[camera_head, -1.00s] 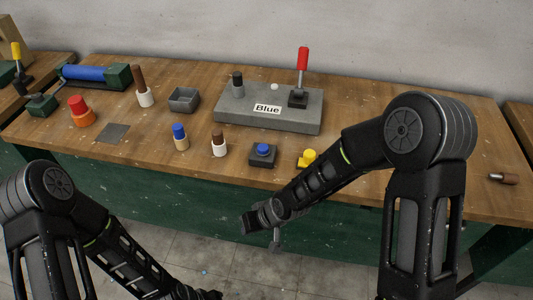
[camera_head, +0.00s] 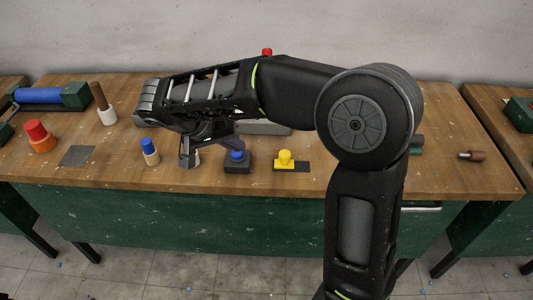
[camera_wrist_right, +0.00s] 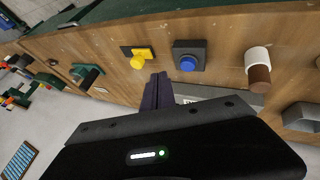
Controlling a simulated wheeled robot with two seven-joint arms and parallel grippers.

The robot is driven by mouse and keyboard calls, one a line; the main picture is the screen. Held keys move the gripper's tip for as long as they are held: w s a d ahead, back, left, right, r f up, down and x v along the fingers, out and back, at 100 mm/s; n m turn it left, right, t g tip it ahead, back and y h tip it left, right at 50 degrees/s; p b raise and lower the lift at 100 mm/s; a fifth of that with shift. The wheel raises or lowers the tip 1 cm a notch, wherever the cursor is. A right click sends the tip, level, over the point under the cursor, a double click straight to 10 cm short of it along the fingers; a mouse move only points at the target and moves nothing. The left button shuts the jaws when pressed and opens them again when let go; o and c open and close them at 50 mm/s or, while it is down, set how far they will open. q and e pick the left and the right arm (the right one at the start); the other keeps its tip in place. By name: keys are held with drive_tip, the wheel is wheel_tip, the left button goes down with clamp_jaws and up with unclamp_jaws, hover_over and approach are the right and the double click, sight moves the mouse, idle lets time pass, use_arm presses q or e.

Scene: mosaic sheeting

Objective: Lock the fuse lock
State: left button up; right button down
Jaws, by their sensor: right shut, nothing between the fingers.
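Of the grey block with the red-handled lever, only a strip of the block (camera_head: 265,128) and the tip of the red handle (camera_head: 267,52) show around my right arm in the head view. The lever's angle and the block's top are hidden there. In the right wrist view part of the grey block (camera_wrist_right: 245,98) shows behind the gripper housing. My right gripper (camera_head: 228,145) is shut and empty, above the table close to the blue button on its dark box (camera_head: 237,162). Its dark purple fingers also show in the wrist view (camera_wrist_right: 157,90). My left gripper is out of view.
A blue-topped peg (camera_head: 149,150) and a brown-and-white peg (camera_wrist_right: 257,68) stand near the gripper. Farther left are a red-and-orange piece (camera_head: 36,134) and a dark plate (camera_head: 77,156). The table's front right is mostly clear.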

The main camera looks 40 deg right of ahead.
sight(285, 159)
drive_tip(key=shift+f, duration=0.15)
drive_tip(key=p+x, duration=0.1)
drive_tip(key=x, duration=0.9)
drive_tip(key=shift+s+d+p, duration=0.1)
drive_tip(key=shift+d+p, duration=0.15)
drive_tip(key=shift+p, duration=0.15)
drive_tip(key=shift+s+d+p, duration=0.3)
drive_tip(key=shift+d, duration=0.25)
drive_tip(key=shift+s+d+p, duration=0.25)
drive_tip(key=shift+s+d, duration=0.05)
drive_tip(key=shift+d, duration=0.25)
drive_tip(key=shift+s+d, duration=0.2)
drive_tip(key=shift+d, duration=0.25)
